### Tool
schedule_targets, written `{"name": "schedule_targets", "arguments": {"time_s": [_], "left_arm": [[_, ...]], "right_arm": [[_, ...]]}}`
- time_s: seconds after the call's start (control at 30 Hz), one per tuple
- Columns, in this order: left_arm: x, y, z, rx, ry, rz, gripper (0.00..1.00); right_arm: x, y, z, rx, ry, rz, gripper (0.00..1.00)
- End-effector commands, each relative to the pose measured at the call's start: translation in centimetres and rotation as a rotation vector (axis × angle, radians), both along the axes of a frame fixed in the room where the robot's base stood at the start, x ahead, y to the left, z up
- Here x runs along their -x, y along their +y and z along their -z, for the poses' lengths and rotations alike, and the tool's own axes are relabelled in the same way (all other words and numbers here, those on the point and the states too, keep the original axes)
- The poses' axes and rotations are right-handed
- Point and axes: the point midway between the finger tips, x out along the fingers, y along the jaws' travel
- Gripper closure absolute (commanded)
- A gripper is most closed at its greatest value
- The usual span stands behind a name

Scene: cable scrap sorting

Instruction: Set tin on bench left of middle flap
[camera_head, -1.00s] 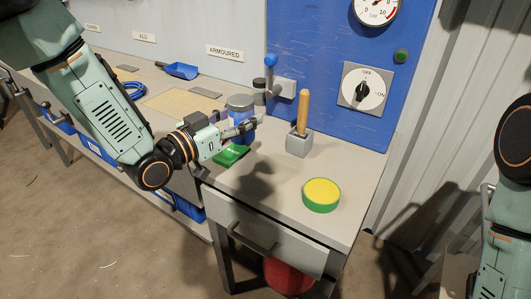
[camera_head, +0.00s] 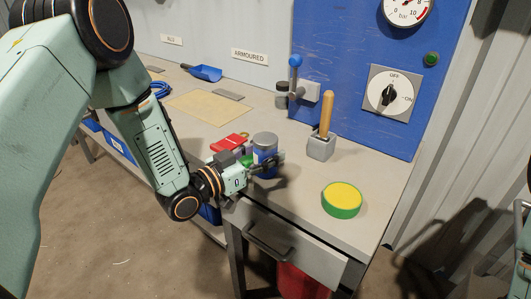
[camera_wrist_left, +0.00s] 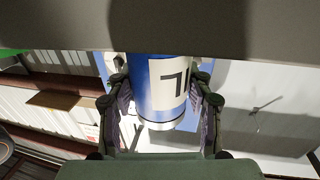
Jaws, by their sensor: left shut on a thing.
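The blue tin (camera_head: 264,158) with a grey lid stands upright near the front edge of the bench (camera_head: 300,190) in the head view. My left gripper (camera_head: 268,166) is shut on its side. In the left wrist view the tin (camera_wrist_left: 160,85), with a white label and a black mark, sits between both fingers. I cannot tell whether its base touches the bench. Dark flat plates, one nearer (camera_head: 228,95) and one farther (camera_head: 155,69), lie below the wall labels; I cannot tell which is the middle flap. My right gripper is out of view.
A red item (camera_head: 229,142) and a partly hidden green one (camera_head: 247,158) lie beside the tin. A grey block with a wooden handle (camera_head: 322,146) and a yellow-green round tin (camera_head: 342,200) stand to the right. A tan board (camera_head: 207,107) and blue scoop (camera_head: 203,72) lie farther back.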

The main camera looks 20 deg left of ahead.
Motion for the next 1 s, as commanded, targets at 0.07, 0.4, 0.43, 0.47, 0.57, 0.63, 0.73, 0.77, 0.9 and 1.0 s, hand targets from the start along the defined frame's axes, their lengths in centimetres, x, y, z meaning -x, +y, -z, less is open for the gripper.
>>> {"name": "schedule_targets", "arguments": {"time_s": [0.07, 0.4, 0.43, 0.47, 0.57, 0.63, 0.73, 0.77, 0.9, 1.0], "left_arm": [[0.0, 0.0, 0.2, 0.001, -0.001, 0.000, 0.96], [0.0, 0.0, 0.4, -0.001, 0.001, 0.000, 0.28], [0.0, 0.0, 0.4, -0.001, 0.001, 0.000, 0.26], [0.0, 0.0, 0.4, -0.001, 0.001, 0.000, 0.26], [0.0, 0.0, 0.4, -0.001, 0.001, 0.000, 0.26], [0.0, 0.0, 0.4, -0.001, 0.001, 0.000, 0.26], [0.0, 0.0, 0.3, -0.001, 0.001, 0.000, 0.26], [0.0, 0.0, 0.2, -0.001, 0.001, 0.000, 0.26], [0.7, 0.5, -0.1, 0.002, 0.003, -0.002, 0.26], [2.0, 1.3, -0.1, 0.003, 0.005, -0.004, 0.26]], "right_arm": [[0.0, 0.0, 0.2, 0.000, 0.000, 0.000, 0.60], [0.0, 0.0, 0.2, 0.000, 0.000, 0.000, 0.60], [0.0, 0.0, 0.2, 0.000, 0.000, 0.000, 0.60], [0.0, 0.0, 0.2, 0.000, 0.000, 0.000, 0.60], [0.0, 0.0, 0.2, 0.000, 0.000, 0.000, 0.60], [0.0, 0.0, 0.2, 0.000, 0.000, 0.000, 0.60], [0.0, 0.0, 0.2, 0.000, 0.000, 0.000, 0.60], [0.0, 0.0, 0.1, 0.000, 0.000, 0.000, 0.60], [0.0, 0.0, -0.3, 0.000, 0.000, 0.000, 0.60], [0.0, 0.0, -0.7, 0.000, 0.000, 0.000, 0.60]]}}
